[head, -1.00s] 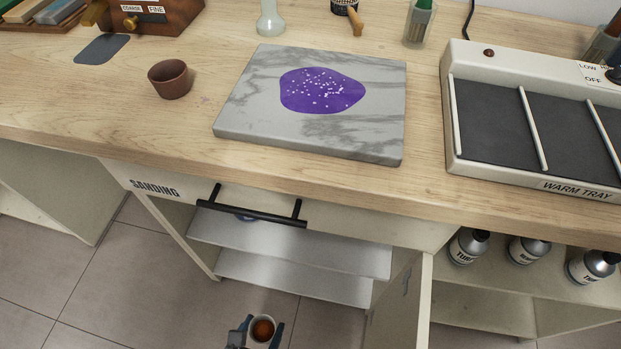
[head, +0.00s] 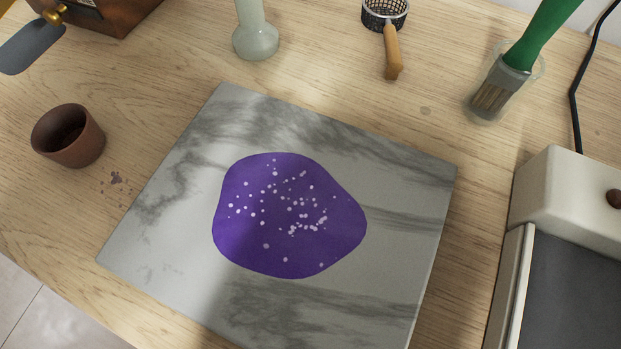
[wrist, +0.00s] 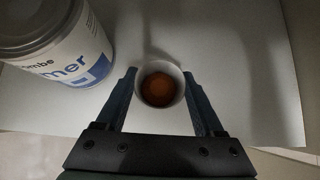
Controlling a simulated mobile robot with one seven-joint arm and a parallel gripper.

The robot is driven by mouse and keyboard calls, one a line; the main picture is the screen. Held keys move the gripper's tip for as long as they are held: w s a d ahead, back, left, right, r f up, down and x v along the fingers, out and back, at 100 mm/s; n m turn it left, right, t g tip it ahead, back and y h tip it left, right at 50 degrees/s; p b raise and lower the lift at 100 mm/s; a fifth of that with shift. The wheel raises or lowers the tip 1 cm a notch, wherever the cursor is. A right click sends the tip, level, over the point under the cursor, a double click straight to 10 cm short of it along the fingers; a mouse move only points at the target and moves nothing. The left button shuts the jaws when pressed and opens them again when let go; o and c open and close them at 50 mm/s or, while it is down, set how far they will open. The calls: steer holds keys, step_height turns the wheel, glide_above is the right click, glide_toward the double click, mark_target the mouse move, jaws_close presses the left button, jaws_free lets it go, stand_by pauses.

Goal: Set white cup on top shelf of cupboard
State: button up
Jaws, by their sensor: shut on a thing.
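In the wrist view my gripper (wrist: 161,92) is shut on the white cup (wrist: 160,72), with one finger on each side of it. The cup has a white rim and reddish-brown contents. Below it in that view is a pale shelf board (wrist: 240,100) of the cupboard. I cannot tell whether the cup touches the board. The head view shows neither the gripper, the cup nor the cupboard.
A large can (wrist: 60,50) with a blue-and-white label stands on the board left of the cup. The board is bare to the right. The counter holds a marble slab (head: 160,215), a brown cup (head: 70,137) and a warm tray (head: 570,200).

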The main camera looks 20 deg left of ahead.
steer(key=w+b, duration=0.1)
steer(key=w, duration=0.5)
steer(key=w+b, duration=0.1)
steer(key=w, duration=0.5)
steer(key=w+b, duration=0.2)
steer(key=w, duration=0.4)
steer(key=shift+w+d, duration=0.15)
steer(key=shift+d, duration=0.2)
step_height(320, 180, down, 4)
steer(key=b, duration=0.2)
steer(key=shift+r+b, duration=0.2)
steer(key=shift+b, duration=0.2)
steer(key=shift+r, duration=0.1)
steer(key=o, duration=1.5)
